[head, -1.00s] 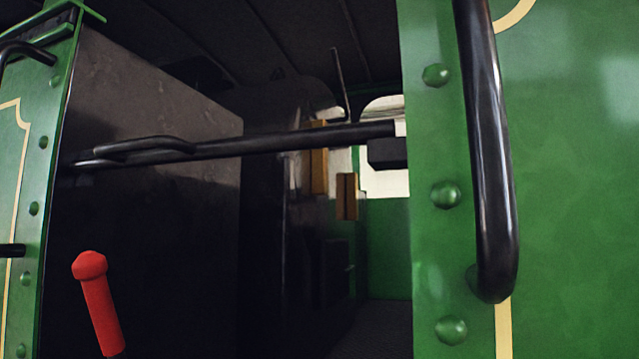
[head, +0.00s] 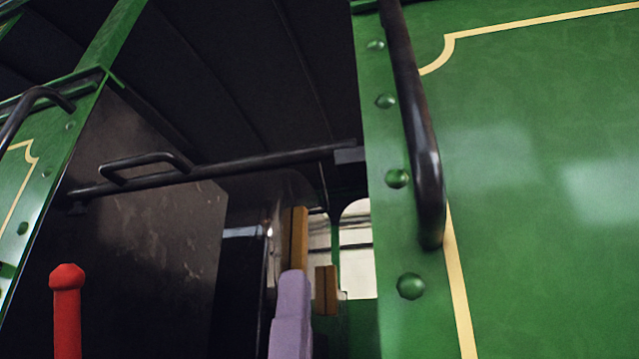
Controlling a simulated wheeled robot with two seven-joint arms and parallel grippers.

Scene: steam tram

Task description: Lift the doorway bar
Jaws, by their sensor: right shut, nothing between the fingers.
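The doorway bar (head: 255,163) is a black rod across the dark cab opening, with a raised loop handle (head: 148,158) near its left end. It slopes up slightly to the right. Its right end meets a small dark block (head: 350,155) beside the green door post; I cannot tell whether it rests in it. My left gripper is not in view.
A red-topped lever (head: 67,300) stands at lower left. Black grab rails flank the opening, one on the left (head: 35,100) and one on the right (head: 415,140). The riveted green post (head: 390,200) bounds the right side. Small brown blocks (head: 326,290) show deeper inside.

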